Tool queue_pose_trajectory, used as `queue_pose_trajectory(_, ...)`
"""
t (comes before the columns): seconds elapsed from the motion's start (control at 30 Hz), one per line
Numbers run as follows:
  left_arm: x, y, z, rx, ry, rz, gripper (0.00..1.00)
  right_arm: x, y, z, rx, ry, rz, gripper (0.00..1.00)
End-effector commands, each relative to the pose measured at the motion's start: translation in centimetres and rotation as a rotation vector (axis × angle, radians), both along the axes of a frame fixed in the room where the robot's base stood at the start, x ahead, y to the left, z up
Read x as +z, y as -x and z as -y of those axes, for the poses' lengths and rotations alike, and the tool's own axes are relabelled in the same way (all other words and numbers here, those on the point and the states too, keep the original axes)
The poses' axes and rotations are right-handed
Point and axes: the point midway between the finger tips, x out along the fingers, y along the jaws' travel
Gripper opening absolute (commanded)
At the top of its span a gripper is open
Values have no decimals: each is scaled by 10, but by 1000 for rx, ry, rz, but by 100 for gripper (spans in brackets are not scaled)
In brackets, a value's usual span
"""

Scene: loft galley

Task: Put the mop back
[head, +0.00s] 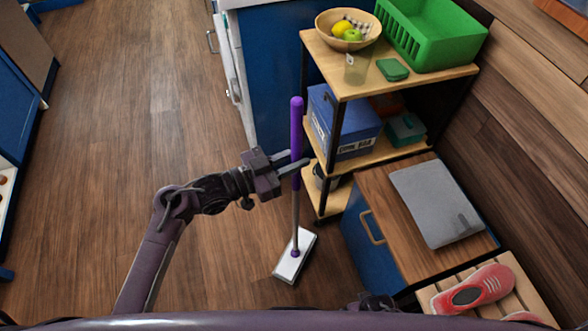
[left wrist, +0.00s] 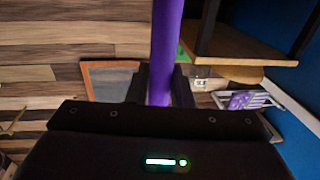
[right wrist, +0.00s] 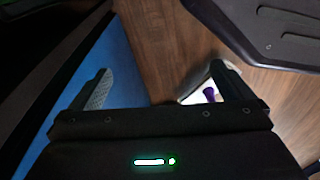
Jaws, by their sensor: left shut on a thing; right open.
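The mop has a purple handle (head: 297,125) and a flat white head (head: 290,265). It stands nearly upright, its head on or just above the wooden floor; I cannot tell which. My left gripper (head: 292,166) is shut on the handle below its top. In the left wrist view the purple handle (left wrist: 166,40) runs up between the fingers (left wrist: 160,88). My right gripper (right wrist: 162,90) is open and empty. Part of the white mop head (right wrist: 196,97) shows beyond its right finger. In the head view the right gripper is mostly hidden at the bottom edge.
A wooden shelf unit (head: 410,82) stands right behind the handle, with a fruit bowl (head: 335,40), a green basket (head: 425,40) and a blue box (head: 345,125). Floor at left is clear.

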Motion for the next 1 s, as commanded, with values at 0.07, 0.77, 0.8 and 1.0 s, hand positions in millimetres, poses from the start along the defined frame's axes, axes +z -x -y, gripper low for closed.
queue_pose_trajectory(0.07, -13, 0, 0, 0, 3, -3, 0, -2, -1, 0, 0, 1, -3, 100)
queue_pose_trajectory(0.77, -41, 0, 0, 0, 0, -2, 26, 13, -16, -4, 3, -1, -1, 100)
queue_pose_trajectory(0.8, -41, 0, 0, 0, 0, -2, 32, 14, -17, -4, 3, -2, 3, 100)
queue_pose_trajectory(1.0, -41, 0, 0, 0, 0, -2, 42, 16, -20, -5, 3, -3, 9, 100)
